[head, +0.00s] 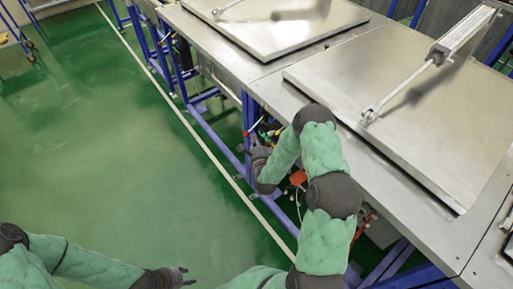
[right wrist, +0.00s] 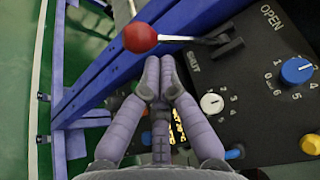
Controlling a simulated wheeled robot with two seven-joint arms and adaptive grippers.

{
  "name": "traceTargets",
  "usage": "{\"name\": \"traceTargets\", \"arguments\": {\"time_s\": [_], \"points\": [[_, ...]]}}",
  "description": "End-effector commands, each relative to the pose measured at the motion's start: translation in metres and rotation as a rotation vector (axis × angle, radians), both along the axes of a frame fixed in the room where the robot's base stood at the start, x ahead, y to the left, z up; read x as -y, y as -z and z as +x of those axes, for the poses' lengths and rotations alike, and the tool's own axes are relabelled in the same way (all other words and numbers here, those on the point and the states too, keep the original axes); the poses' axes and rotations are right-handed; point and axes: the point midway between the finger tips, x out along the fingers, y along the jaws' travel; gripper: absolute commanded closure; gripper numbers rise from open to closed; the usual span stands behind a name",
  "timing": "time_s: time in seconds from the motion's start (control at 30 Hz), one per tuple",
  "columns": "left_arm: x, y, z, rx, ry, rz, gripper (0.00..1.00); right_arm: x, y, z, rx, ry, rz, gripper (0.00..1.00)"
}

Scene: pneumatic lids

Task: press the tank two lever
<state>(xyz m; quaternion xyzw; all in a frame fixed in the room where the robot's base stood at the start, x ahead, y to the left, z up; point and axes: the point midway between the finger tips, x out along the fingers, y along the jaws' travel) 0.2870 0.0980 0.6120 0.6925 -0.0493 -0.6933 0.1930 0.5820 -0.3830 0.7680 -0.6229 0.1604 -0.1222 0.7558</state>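In the right wrist view, a lever with a red ball knob (right wrist: 140,37) and a thin metal rod runs to a black pivot on a dark panel (right wrist: 255,85). The panel reads OPEN at the top and SHUT lower down. My right gripper (right wrist: 157,76) has its fingertips together and empty, just below the red knob in the picture; I cannot tell whether they touch it. In the head view my right gripper (head: 260,158) is at the table's front side, where the lever is not clearly seen. My left gripper (head: 188,276) is over the floor, fingers apart and empty.
The panel also has a blue knob (right wrist: 297,70), a white knob (right wrist: 212,103) and a yellow knob (right wrist: 311,144). A blue frame (right wrist: 100,80) runs close beside the gripper. Flat metal lids (head: 420,100) lie on the steel table. The green floor (head: 110,150) at left is clear.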

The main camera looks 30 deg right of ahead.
Motion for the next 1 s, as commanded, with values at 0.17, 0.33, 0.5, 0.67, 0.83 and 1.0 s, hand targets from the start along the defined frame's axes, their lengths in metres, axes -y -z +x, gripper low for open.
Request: {"name": "traceTargets", "arguments": {"time_s": [0.17,0.33,0.5,0.67,0.83,1.0], "points": [[0.0,0.006,0.0,0.0,0.0,0.0,0.6,0.007,0.003,0.018,0.0,-0.001,0.0,1.0],[0.0,0.008,0.0,0.0,0.0,0.0,0.6,0.01,0.002,0.025,0.0,-0.001,0.0,1.0],[0.0,0.007,0.0,0.0,0.0,0.0,0.6,0.01,0.002,0.025,0.0,-0.001,0.0,1.0],[0.0,0.007,0.0,0.0,0.0,0.0,0.6,0.01,0.002,0.025,0.0,-0.001,0.001,1.0],[0.0,0.005,0.0,0.0,0.0,0.0,0.6,0.009,0.0,0.025,-0.002,-0.001,0.023,1.0],[0.0,-0.002,0.0,0.0,0.0,0.0,0.6,0.005,-0.007,0.025,-0.006,-0.001,0.089,1.0]]}}
